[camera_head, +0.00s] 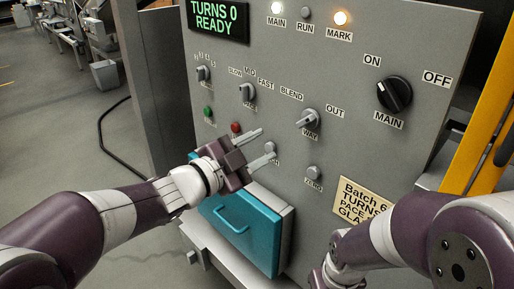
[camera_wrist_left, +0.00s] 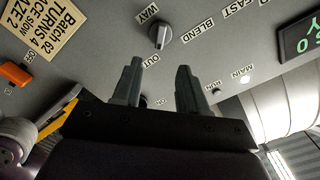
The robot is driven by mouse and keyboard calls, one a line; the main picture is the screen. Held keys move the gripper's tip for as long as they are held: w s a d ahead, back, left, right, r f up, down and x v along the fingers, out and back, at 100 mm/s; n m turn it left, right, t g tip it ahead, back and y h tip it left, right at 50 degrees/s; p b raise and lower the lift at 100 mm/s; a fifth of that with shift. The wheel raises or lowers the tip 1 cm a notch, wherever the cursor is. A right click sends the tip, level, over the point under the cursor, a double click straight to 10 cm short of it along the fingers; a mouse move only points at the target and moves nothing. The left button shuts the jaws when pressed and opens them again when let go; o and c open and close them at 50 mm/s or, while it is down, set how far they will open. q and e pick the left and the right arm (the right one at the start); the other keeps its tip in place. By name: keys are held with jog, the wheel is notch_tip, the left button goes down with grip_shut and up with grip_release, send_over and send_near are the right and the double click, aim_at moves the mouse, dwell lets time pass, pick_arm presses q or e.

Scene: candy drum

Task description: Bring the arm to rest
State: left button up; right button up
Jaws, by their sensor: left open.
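My left gripper (camera_head: 266,144) is open and empty in front of the grey control panel (camera_head: 330,50). Its two fingers (camera_wrist_left: 158,80) stand apart in the left wrist view with nothing between them. In the head view the fingertips lie near the red button (camera_head: 236,127) and a partly hidden grey control; I cannot tell if they touch the panel. The way knob (camera_head: 308,119) is to their right and also shows in the wrist view (camera_wrist_left: 160,35). My right arm (camera_head: 400,235) comes in at the lower right; its fingers are out of view.
A teal drawer front (camera_head: 262,232) with a handle sits below the left gripper. The black main dial (camera_head: 394,93) and a batch card (camera_head: 360,200) are at right. The display (camera_head: 217,20) reads "TURNS 0 READY". The MAIN and MARK lamps are lit. Open floor lies left.

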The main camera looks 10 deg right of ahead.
pick_arm(q)
jog(key=a+f+n+y+p, duration=0.3)
jog(key=a+f+n+y, duration=0.7)
jog(key=a+f+y, duration=0.15)
jog(key=s+a+f+n+g+y+p, duration=0.1)
jog(key=s+a+n+g+p, duration=0.3)
jog(key=s, duration=0.5)
jog(key=s+a+f+n+g+y+p, duration=0.1)
jog(key=s+a+n+g+p, duration=0.4)
jog(key=s+a, duration=0.3)
jog(key=shift+s+f+g+y, duration=0.3)
jog(key=shift+s+f+y, duration=0.05)
jog(key=shift+s, duration=0.15)
